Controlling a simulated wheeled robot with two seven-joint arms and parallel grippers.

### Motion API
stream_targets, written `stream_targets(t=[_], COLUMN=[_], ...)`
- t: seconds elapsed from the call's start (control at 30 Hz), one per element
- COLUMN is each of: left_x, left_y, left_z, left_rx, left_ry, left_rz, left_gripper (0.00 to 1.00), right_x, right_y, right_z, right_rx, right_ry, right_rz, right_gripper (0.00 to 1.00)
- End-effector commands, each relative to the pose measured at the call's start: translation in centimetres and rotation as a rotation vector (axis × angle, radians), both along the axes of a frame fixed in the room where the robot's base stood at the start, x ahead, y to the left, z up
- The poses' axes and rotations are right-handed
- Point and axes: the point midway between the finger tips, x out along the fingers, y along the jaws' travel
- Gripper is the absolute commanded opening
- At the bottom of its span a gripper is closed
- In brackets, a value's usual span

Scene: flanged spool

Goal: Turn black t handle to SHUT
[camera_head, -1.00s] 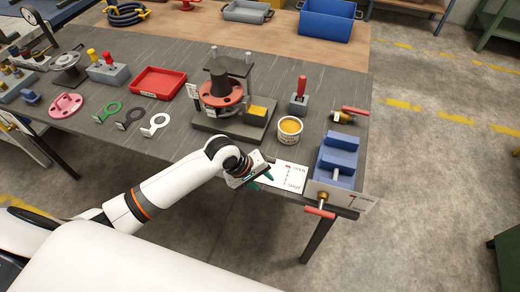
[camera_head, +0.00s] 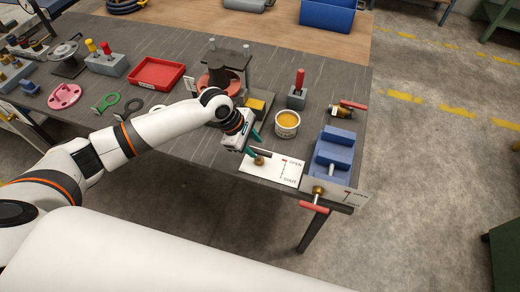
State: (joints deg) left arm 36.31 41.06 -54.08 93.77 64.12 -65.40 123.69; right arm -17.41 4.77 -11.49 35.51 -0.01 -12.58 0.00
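The black T handle (camera_head: 262,153) sits on a brass stem above a white plate (camera_head: 258,171) near the table's front edge. The plate carries a red mark and the words OPEN and SHUT at its right side. The handle bar runs roughly left to right, and its left part is close to my gripper. My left gripper (camera_head: 251,143) is beside the handle's left end, with its teal fingers apart. It partly hides that end, so I cannot tell whether a finger touches the bar. My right gripper is out of view.
A yellow-filled can (camera_head: 287,123) stands just behind the plate. A blue vise (camera_head: 334,150) and a red T handle (camera_head: 314,208) with its own label are to the right. The spool fixture (camera_head: 218,82) stands behind my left arm. A red-handled lever block (camera_head: 298,90) is farther back.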

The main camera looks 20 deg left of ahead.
Motion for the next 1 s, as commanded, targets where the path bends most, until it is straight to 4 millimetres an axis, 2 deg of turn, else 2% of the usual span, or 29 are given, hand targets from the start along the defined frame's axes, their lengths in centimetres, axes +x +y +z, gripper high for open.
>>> stream_targets(t=[0.1, 0.3, 0.67, 0.77, 0.9, 0.93, 1.0], left_x=[0.4, 0.7, 0.9, 0.8, 0.9, 0.9, 0.9], left_y=[-0.9, -1.8, -2.0, -2.0, -2.0, -2.0, -2.0], left_z=[-1.9, -4.1, -4.7, -4.7, -4.6, -4.6, -4.6], left_rx=[0.001, 0.001, 0.0, 0.0, 0.001, 0.0, 0.001], left_ry=[0.003, 0.001, -0.001, -0.001, -0.001, -0.001, -0.002], left_rz=[0.001, 0.0, -0.001, -0.001, 0.0, -0.001, -0.001], left_gripper=[0.39, 0.39, 0.39, 0.26, 0.03, 0.0, 0.0], right_x=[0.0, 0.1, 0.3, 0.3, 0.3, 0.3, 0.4], right_y=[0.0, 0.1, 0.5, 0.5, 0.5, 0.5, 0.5], right_z=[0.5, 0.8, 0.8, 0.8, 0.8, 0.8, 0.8], right_rx=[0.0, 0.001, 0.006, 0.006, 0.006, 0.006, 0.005], right_ry=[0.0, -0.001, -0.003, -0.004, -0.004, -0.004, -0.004], right_rz=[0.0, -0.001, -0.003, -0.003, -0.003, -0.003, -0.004], right_gripper=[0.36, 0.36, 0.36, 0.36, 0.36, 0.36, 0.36])
